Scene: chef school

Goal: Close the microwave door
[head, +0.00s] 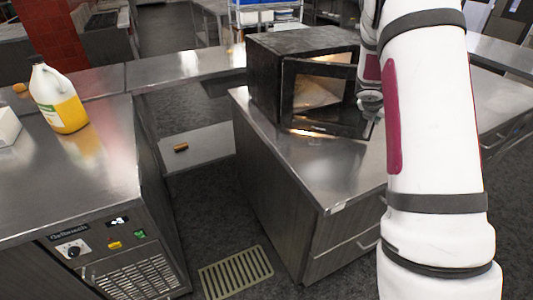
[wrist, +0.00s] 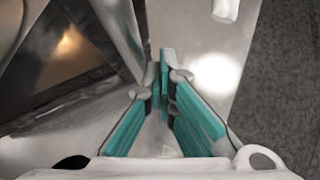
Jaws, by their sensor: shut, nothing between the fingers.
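The black microwave (head: 270,78) stands on the steel counter at the centre of the head view. Its dark-framed door (head: 345,122) stands ajar, angled out from the body, with a warm glow at the window. My arm covers the right side of the microwave. In the wrist view, my gripper (wrist: 165,62) has its teal fingers together and empty over the bright counter surface. A dark panel with a warm glow (wrist: 65,60), which looks like the door, lies left of the fingers. I cannot tell whether they touch. The fingertips are hidden in the head view.
The microwave's steel counter (head: 290,165) has bare room in front of the door. Another steel counter (head: 95,185) at the left holds a jug of yellow liquid (head: 58,100). An aisle with a floor grate (head: 236,272) runs between them.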

